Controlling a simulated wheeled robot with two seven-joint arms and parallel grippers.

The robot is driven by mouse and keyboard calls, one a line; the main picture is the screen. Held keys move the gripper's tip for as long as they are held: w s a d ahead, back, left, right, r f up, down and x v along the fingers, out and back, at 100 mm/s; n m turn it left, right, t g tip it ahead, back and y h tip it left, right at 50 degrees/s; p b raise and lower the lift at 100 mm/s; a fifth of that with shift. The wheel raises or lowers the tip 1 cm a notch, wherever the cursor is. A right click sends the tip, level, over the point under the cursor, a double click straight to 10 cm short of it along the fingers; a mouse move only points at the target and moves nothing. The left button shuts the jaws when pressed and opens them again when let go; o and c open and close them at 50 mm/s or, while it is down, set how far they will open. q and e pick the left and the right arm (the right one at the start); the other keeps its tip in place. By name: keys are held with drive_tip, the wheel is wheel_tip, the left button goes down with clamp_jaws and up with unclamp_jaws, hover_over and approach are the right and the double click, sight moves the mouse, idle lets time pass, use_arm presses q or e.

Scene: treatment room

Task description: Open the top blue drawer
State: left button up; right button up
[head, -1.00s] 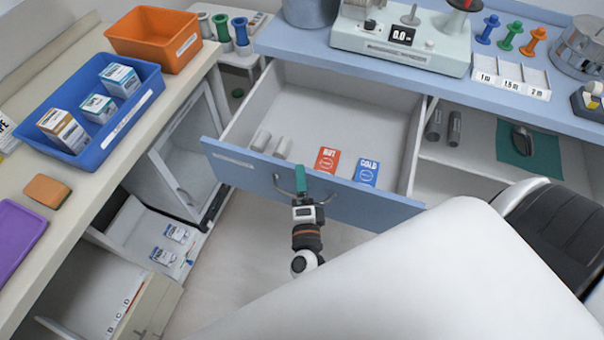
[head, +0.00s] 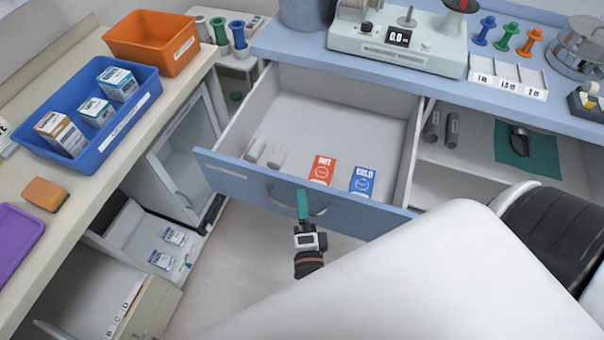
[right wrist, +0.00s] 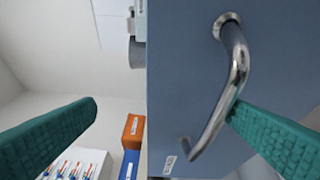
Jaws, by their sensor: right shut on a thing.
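The top blue drawer (head: 240,178) stands well open under the blue counter in the head view, its inside visible. A curved metal handle (head: 318,211) is on its front; the handle also shows large in the right wrist view (right wrist: 238,70). My right gripper (head: 302,205), with green fingers, is shut on the handle; in the right wrist view one finger lies against the bar. In the drawer lie a red HOT pack (head: 321,169), a blue COLD pack (head: 362,181) and two grey cylinders (head: 277,156). My left gripper is out of view.
At left, a beige counter (head: 100,175) holds a blue bin (head: 125,120) and an orange bin (head: 150,48). An open cabinet stands below it. Floor (head: 235,255) shows free before the drawer.

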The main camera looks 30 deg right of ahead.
drive_tip(key=shift+s+a+r, duration=0.15)
drive_tip(key=shift+s+a, duration=0.75)
drive_tip(key=shift+s, duration=0.2)
drive_tip(key=shift+c, duration=0.4)
drive_tip(key=shift+s+a, duration=0.15)
drive_tip(key=shift+s, duration=0.25)
drive_tip(key=c, duration=0.8)
drive_tip(key=shift+f+b+v, duration=0.2)
drive_tip(key=shift+v, duration=1.2)
drive_tip(key=shift+f+b+v, duration=0.2)
drive_tip(key=shift+v, duration=1.25)
drive_tip(key=shift+c, duration=0.2)
drive_tip(key=shift+a, duration=0.15)
drive_tip(key=shift+w, duration=0.15)
